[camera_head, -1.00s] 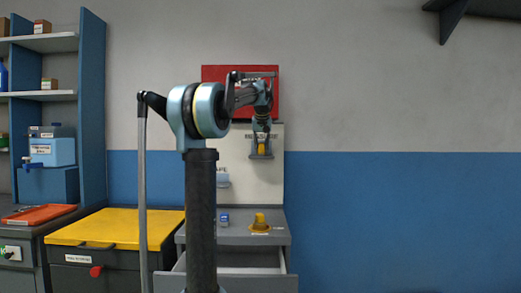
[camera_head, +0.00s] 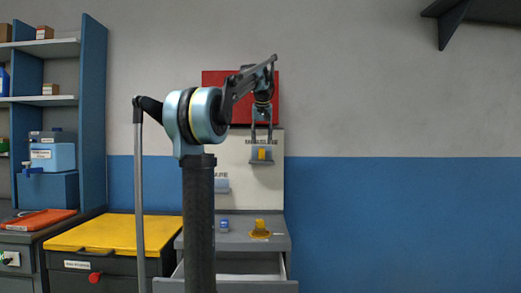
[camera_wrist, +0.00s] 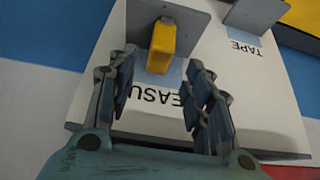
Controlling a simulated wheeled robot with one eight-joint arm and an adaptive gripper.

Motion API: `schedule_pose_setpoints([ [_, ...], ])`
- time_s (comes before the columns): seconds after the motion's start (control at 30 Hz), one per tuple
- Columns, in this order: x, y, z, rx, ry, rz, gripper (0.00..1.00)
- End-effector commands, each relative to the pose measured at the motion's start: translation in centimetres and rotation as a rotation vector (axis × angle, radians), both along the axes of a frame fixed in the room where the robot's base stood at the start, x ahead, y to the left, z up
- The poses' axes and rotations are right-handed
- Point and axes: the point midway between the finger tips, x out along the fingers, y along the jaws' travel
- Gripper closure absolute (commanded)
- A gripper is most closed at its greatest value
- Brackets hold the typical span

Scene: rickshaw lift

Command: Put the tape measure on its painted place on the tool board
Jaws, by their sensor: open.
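A small yellow block, apparently the tape measure (camera_head: 262,154), sits on a grey ledge (camera_head: 256,161) of the white tool board (camera_head: 240,180). In the wrist view the yellow block (camera_wrist: 161,46) stands on the ledge with a light blue painted patch (camera_wrist: 178,77) beside it. My gripper (camera_head: 262,139) is open and empty, just above the block. In the wrist view its fingers (camera_wrist: 160,105) are spread wide, apart from the block, with partly hidden "EASU" lettering between them. Whether the block matches the painted shape cannot be told.
A second ledge (camera_wrist: 257,14) is beside the word TAPE. A red panel (camera_head: 225,90) is behind my arm. Below the board, a grey cabinet (camera_head: 200,240) with an open drawer holds a yellow object (camera_head: 260,229) and a small blue object (camera_head: 224,225). Blue shelving stands left.

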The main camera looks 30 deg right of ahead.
Motion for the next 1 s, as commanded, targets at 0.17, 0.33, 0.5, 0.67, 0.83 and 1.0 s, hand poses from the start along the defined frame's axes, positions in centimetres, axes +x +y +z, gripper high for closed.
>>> schedule_pose_setpoints([
  [0.17, -1.1, 0.7, 2.2, 0.000, 0.000, 0.001, 0.54],
  [0.33, -1.6, 1.0, 3.2, 0.000, 0.000, 0.001, 0.54],
  [0.5, -1.7, 1.0, 3.4, 0.000, 0.000, 0.001, 0.54],
  [0.67, -1.7, 1.0, 3.4, 0.000, 0.000, 0.001, 0.54],
  [0.83, -1.7, 1.0, 3.4, 0.000, 0.000, 0.001, 0.54],
  [1.0, -1.7, 1.0, 3.4, 0.000, 0.000, 0.001, 0.54],
])
